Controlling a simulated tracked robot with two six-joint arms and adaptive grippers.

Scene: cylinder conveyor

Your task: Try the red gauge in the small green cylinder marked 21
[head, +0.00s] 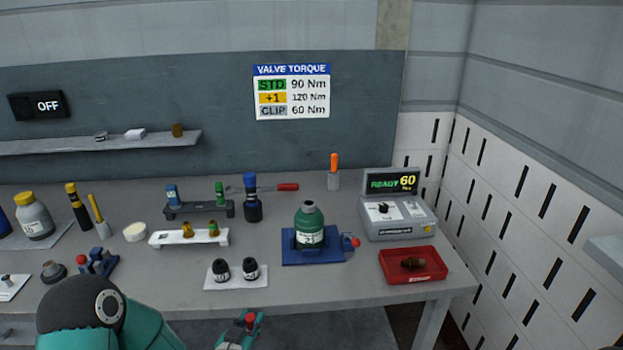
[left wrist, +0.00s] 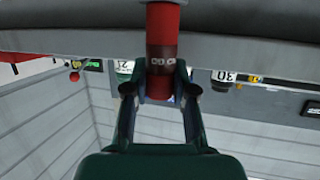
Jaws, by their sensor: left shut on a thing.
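The small green cylinder (head: 309,219) stands upright in a blue holder (head: 330,257) with a red knob, right of centre on the bench. A label reading 21 (left wrist: 123,68) shows in the left wrist view, left of my fingers. My left gripper (head: 244,323) is low in the head view, in front of the bench and apart from the cylinder. It is shut on the red gauge (head: 250,318). In the left wrist view the gauge (left wrist: 162,25) has a dark lettered band between the fingers (left wrist: 159,88). My right gripper is out of view.
Two dark caps (head: 221,268) sit on a white plate (head: 236,285) at the front edge. A red tray (head: 432,269) holds a brown fitting. A grey readout box (head: 398,228) shows READY 60. Racks (head: 188,239) and bottles (head: 36,222) stand to the left.

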